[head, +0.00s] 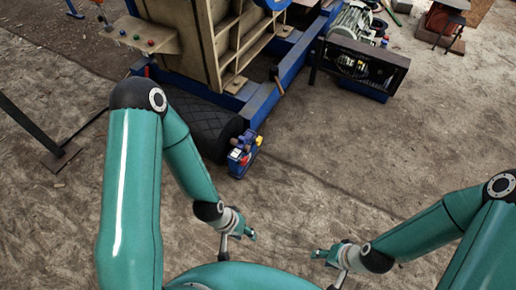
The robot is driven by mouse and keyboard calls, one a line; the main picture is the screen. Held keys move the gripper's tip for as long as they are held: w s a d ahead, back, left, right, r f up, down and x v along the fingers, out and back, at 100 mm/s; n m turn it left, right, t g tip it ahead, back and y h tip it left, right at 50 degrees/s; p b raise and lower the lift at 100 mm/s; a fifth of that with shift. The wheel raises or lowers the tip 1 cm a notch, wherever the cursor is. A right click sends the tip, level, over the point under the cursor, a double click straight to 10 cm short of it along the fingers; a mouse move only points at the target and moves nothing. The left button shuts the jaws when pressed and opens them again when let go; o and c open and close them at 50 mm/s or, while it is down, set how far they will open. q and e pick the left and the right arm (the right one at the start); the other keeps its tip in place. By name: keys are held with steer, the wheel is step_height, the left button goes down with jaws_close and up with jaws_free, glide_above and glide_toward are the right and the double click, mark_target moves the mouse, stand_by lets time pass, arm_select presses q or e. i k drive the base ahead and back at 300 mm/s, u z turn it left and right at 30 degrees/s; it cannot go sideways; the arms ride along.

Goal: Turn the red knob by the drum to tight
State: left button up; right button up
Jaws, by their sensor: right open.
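A small blue unit (243,162) stands on the ground in the middle of the head view, with red and yellow parts on it. A small red part (244,160) on it looks like the red knob; its setting is too small to read. The black ribbed drum (205,122) lies just left of it. My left gripper (238,248) is below the blue unit in the picture, apart from it, with its fingers spread and nothing between them. My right gripper (326,271) is further right and lower, open and empty, away from the unit.
The wooden-sided crusher body (205,40) on a blue frame (262,100) stands behind the drum. A panel with coloured buttons (142,38) is at upper left. A motor (355,22) and dark guard box (362,65) stand at upper right. The ground (340,160) between is clear.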

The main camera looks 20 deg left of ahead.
mark_target(243, 161)
steer(key=u, duration=0.4)
steer(key=i, duration=1.15)
steer(key=u, duration=0.8)
steer(key=k, duration=0.65)
steer(key=u, duration=0.3)
steer(key=i, duration=0.7)
steer(key=z, duration=0.15)
